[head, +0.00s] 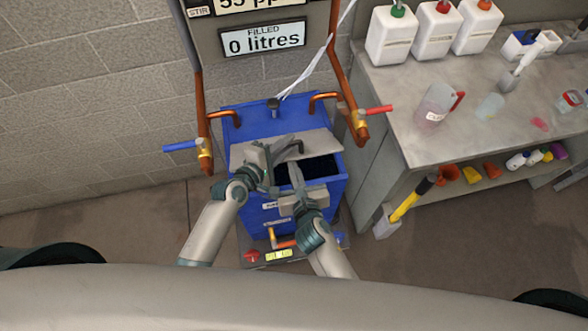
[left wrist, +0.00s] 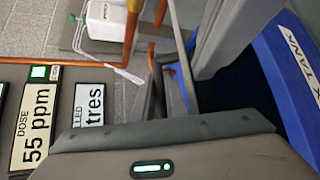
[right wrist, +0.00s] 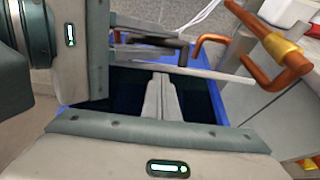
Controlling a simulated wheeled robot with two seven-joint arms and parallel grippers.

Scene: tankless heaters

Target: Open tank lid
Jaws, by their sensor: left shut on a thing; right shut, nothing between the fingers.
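The blue tank (head: 338,192) stands against the wall, its front part open and dark inside. The grey tank lid (head: 322,142) is raised and tilted at the back of the opening; its edge shows in the right wrist view (right wrist: 225,73). My left gripper (head: 287,148) is shut on the lid's dark handle (head: 300,147), whose grasped part is mostly hidden by the fingers. My right gripper (head: 294,170) is shut and empty, its fingers over the dark opening just in front of the lid; they also show in the right wrist view (right wrist: 160,95).
Copper pipes with a blue-handled valve (head: 182,146) and a red-handled valve (head: 376,110) flank the tank. A display panel (head: 262,40) reading 0 litres is above. A bench (head: 390,85) with bottles and jugs stands right. A yellow-handled tool (head: 410,200) leans beside it.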

